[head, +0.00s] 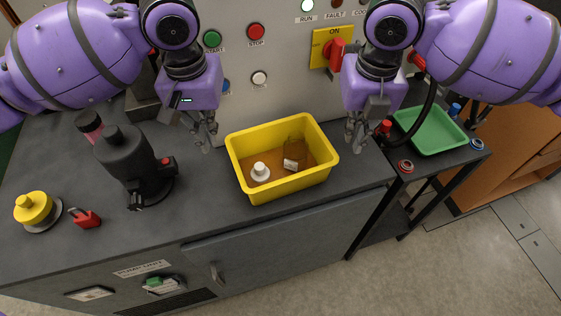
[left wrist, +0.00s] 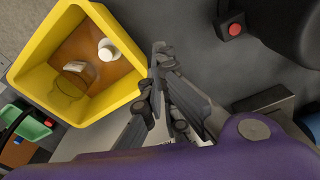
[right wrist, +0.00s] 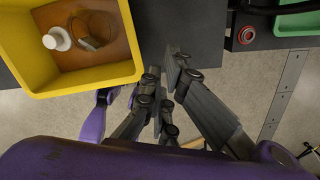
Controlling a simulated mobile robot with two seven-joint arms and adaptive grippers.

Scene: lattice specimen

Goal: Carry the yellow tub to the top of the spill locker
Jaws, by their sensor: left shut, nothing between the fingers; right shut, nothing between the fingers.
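The yellow tub (head: 282,189) stands upright on the dark bench top (head: 215,215) in the head view. A white bottle (head: 260,171) and a clear container with a pale label (head: 293,160) are in it. My left gripper (head: 208,146) is shut and empty just left of the tub. My right gripper (head: 352,148) is shut and empty just right of it. The tub also shows in the left wrist view (left wrist: 112,98) and the right wrist view (right wrist: 85,80), apart from the fingers. I cannot tell which piece is the spill locker.
A dark microscope-like device (head: 128,165), a yellow knob-like piece (head: 35,208) and a red padlock-like piece (head: 86,218) stand at the left of the bench. A green tray (head: 432,130) sits on a side stand at the right. A control panel (head: 285,85) rises behind.

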